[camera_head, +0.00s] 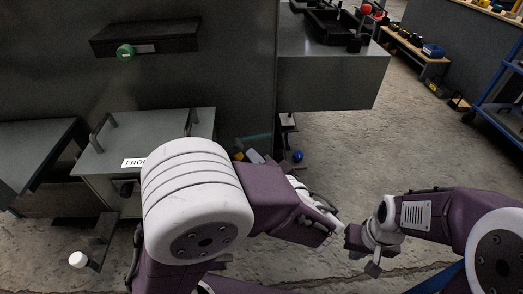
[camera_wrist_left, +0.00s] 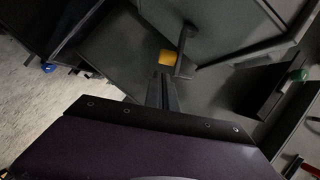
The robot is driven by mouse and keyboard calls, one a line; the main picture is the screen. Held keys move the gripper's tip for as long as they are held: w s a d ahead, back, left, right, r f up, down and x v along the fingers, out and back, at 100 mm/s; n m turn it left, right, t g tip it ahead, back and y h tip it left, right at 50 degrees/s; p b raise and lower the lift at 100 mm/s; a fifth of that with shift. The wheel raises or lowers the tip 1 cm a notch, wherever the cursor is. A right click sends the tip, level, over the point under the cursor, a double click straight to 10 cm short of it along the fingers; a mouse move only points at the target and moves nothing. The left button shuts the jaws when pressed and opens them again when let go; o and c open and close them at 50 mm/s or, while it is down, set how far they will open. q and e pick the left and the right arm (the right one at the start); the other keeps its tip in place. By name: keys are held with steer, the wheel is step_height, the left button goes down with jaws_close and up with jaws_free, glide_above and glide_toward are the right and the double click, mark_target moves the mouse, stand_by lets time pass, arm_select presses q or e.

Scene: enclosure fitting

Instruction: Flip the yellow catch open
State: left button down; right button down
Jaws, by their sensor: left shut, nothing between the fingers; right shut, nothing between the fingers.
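The yellow catch (camera_wrist_left: 167,57) shows in the left wrist view as a small yellow block beside a grey bar, just beyond my left fingertips. In the head view a small yellow patch (camera_head: 238,156) shows beside my left arm, mostly hidden by it. My left gripper (camera_wrist_left: 163,78) is shut and empty, its dark fingers pointing towards the yellow block with a small gap in the picture; I cannot tell whether they touch. Its fingertips are not clear in the head view. My right gripper (camera_head: 373,268) is shut and empty over the floor, apart from the enclosure.
The grey box with the FRONT label (camera_head: 133,162) has two handles. A green knob (camera_head: 125,52) sits above it, a white knob (camera_head: 78,258) low at left. A blue ball (camera_head: 298,156) is beside my left arm.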

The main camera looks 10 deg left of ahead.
arm_select(q)
steer(key=shift+a+f, duration=0.3)
steer(key=shift+a, duration=0.4)
arm_select(e)
steer(key=shift+w+a+f, duration=0.2)
steer(key=shift+w+a, duration=0.2)
arm_select(q)
steer(key=shift+s, duration=0.1)
